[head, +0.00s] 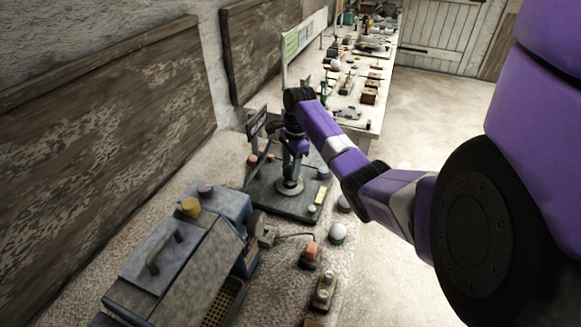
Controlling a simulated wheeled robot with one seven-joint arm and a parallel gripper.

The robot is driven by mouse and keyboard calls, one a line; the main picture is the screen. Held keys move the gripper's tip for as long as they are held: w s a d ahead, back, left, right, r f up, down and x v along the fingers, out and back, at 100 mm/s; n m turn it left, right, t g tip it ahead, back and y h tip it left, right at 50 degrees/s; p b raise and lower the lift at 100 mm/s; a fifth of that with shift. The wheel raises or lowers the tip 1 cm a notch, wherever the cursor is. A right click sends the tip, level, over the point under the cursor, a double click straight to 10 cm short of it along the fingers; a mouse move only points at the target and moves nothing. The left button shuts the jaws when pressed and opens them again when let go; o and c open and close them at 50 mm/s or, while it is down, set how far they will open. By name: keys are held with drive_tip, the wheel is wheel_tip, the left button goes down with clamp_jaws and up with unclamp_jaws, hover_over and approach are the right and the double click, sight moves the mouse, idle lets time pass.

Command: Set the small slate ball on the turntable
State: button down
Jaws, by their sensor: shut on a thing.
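My gripper (291,172) points down over a dark square base board (262,203) on the bench. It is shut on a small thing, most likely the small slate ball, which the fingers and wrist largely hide. A round grey disc (289,188), which looks like the turntable, lies on the board just below the gripper. I cannot tell whether the held thing touches the disc.
A blue-grey machine box (180,258) with a handle stands at the front left. A grey-green ball (337,233) and another greyish ball (344,203) lie right of the board. A yellow block (321,196) is on the board's right side. Cluttered benchtop extends behind.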

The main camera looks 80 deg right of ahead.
drive_tip(key=shift+f+b, duration=0.3)
drive_tip(key=shift+f, duration=0.85)
idle(0.8)
drive_tip(key=c, duration=0.6)
unclamp_jaws()
drive_tip(key=shift+r+p, duration=0.3)
drive_tip(key=shift+r, duration=1.7)
